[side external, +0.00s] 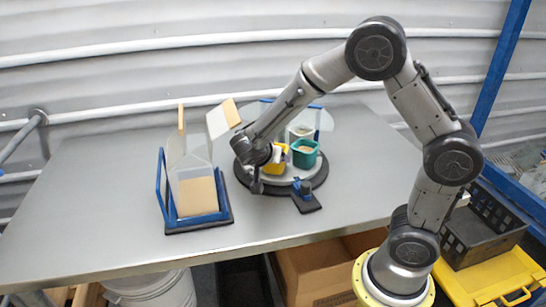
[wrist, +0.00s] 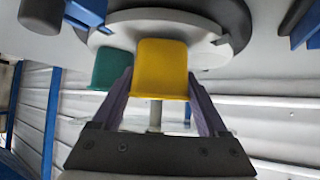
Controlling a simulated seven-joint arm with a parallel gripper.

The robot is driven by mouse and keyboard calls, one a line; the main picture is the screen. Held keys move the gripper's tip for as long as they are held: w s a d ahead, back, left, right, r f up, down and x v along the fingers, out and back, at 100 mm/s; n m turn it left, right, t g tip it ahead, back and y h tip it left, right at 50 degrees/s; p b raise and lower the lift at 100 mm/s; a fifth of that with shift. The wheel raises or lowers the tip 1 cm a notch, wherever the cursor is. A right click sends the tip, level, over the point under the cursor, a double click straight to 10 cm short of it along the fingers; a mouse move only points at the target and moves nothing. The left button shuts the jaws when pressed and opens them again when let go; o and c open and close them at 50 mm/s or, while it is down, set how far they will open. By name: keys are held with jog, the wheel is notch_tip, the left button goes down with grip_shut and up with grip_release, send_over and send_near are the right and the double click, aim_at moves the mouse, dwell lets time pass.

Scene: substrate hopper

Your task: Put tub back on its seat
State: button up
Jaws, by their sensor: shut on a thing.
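The yellow tub (wrist: 160,68) is between the two fingers of my gripper (wrist: 160,100) in the wrist view, and the gripper is shut on it. In the side view the yellow tub (side external: 283,148) shows partly behind my gripper (side external: 268,166), over the left part of the round grey turntable (side external: 284,180). I cannot tell whether its base touches its seat there. A green tub (side external: 306,154) with tan contents sits on the turntable to its right. It also shows beside the yellow tub in the wrist view (wrist: 112,70). The seat under the yellow tub is hidden.
A clear hopper in a blue frame (side external: 163,185), holding tan substrate, stands left of the turntable. A pale tub (side external: 301,131) is at the turntable's back. A blue and black bracket (side external: 304,197) is at its front. The metal table (side external: 95,215) is clear at far left.

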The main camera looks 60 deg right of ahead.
jog(key=shift+f, duration=0.35)
jog(key=o, duration=1.1)
jog(key=shift+a, duration=0.1)
jog(key=v, duration=1.3)
jog(key=s+r+n+t+y, duration=0.1)
jog(key=s+n+y, duration=0.2)
jog(key=s+n, duration=0.2)
jog(key=s+a+n+t+y, duration=0.1)
jog(key=s+n+y, duration=0.2)
jog(key=s+n, duration=0.2)
jog(key=s+a+r+n+t+y, duration=0.1)
jog(key=s+n+y, duration=0.3)
jog(key=s, duration=0.4)
jog(key=shift+s+a+r+n, duration=0.15)
jog(key=shift+r+n, duration=0.15)
jog(key=shift+n, duration=0.2)
